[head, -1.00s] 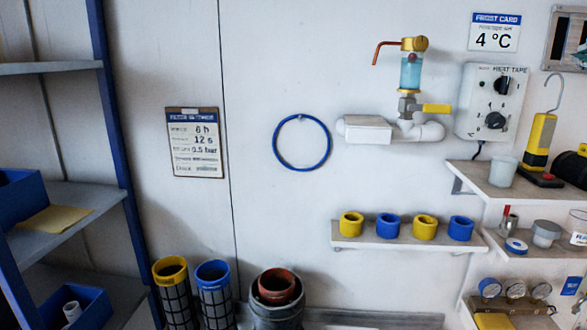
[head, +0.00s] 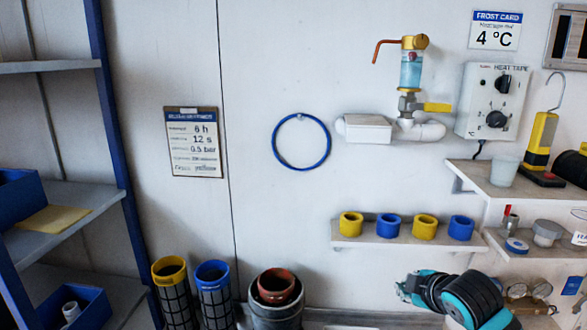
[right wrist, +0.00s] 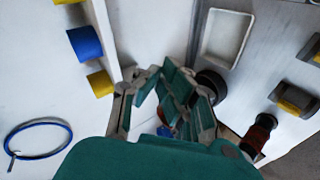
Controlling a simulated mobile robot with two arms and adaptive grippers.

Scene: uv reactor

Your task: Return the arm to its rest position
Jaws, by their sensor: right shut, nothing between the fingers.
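My right gripper (head: 408,288) is at the lower right of the head view, in front of the lower wall and below the small shelf of rings. Its teal and black wrist partly hides the gauges behind it. In the right wrist view the teal fingers of the right gripper (right wrist: 172,100) show in the middle, shut with nothing held. My left gripper is not in view.
A small shelf (head: 345,243) with yellow and blue rings is just above the gripper. A side shelf (head: 500,190) and gauges (head: 541,290) are at right. Mesh cylinders (head: 172,290) and a grey bucket (head: 275,315) stand lower left.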

